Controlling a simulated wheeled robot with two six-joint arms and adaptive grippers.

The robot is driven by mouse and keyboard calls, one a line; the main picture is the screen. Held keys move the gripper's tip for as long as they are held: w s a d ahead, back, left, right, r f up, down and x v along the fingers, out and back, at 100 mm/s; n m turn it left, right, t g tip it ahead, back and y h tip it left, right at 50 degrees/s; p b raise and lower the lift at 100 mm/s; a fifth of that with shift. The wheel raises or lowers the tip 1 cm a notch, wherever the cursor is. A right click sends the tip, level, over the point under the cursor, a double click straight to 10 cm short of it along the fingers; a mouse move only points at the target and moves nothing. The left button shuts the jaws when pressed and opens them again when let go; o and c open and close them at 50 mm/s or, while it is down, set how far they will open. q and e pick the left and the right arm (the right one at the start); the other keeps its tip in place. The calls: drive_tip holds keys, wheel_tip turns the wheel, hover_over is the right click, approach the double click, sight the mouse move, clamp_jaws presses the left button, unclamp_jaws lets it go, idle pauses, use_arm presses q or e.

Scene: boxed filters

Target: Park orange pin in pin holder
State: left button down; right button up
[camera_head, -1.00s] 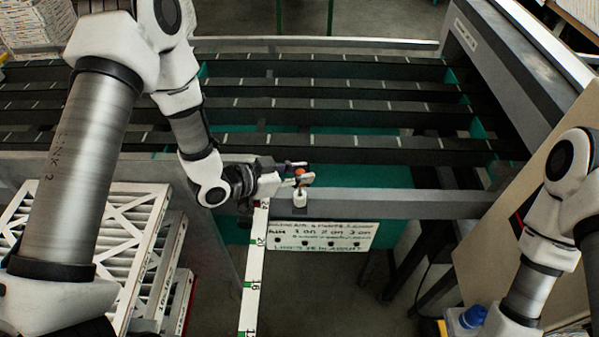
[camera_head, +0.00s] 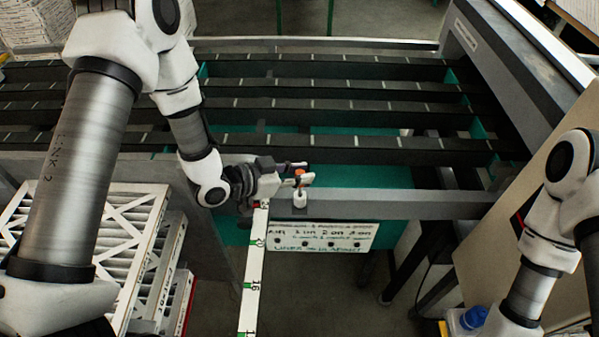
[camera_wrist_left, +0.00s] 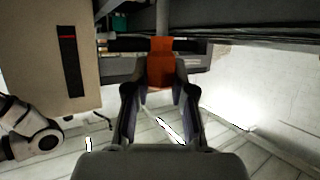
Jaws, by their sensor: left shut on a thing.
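The orange pin (camera_head: 299,172) is between the fingertips of my left gripper (camera_head: 298,177), which is shut on it. In the left wrist view the orange pin (camera_wrist_left: 160,64) shows as an orange block between the two dark fingers (camera_wrist_left: 160,92). A small white cup-like holder (camera_head: 300,198) sits on the grey front rail directly below the pin. The lower end of the pin is hard to make out, so I cannot tell whether it is inside the holder. My right arm is at the right edge, but its gripper is outside the frame.
A ruler-like white strip (camera_head: 252,270) runs forward from the rail. A lettered sign (camera_head: 322,237) hangs below the rail (camera_head: 400,203). Boxed filters (camera_head: 125,225) are stacked at the left. Slatted dark conveyor bars (camera_head: 340,115) lie behind, and a beige panel (camera_head: 515,220) stands at right.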

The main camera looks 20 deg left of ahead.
use_arm(q)
drive_tip(key=shift+f+b, duration=1.6)
drive_tip(key=shift+f, duration=0.25)
drive_tip(key=c, duration=0.9)
unclamp_jaws()
drive_tip(key=v, duration=1.2)
drive_tip(key=shift+s, duration=0.1)
